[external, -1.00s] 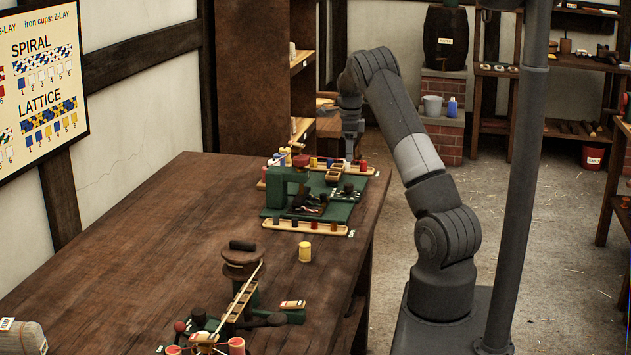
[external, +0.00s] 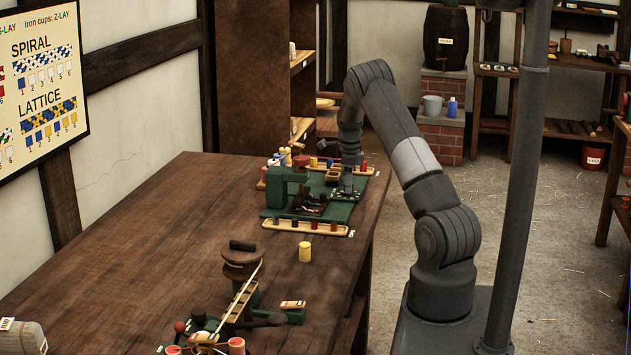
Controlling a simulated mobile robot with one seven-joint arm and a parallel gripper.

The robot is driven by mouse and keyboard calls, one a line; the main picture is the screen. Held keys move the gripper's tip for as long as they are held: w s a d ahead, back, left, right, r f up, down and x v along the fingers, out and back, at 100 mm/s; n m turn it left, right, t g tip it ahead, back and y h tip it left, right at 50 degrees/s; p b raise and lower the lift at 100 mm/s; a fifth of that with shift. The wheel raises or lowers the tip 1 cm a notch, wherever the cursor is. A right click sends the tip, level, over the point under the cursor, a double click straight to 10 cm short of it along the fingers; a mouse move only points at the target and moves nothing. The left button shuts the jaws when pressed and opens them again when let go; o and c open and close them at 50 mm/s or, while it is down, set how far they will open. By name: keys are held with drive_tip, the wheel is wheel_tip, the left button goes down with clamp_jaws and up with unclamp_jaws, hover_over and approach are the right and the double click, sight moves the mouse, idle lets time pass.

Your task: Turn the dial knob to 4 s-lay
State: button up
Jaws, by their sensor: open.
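My gripper (external: 348,183) points down at the right side of the green machine (external: 288,180) on the far part of the wooden table. It is open, over or at a small dark panel with pale marks (external: 345,194) on the machine's green base. The dial knob cannot be made out in this view; my gripper covers part of that panel. The dial's markings and its present setting are too small to read. I cannot tell whether the fingers touch anything.
A wooden tray (external: 334,231) with several small spools lies before the machine. A yellow spool (external: 305,252) stands alone nearer. A second device with a round wooden top (external: 243,258) stands at the table's near part.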

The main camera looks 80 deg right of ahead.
drive_tip(key=shift+c, duration=0.2)
drive_tip(key=c, duration=0.9)
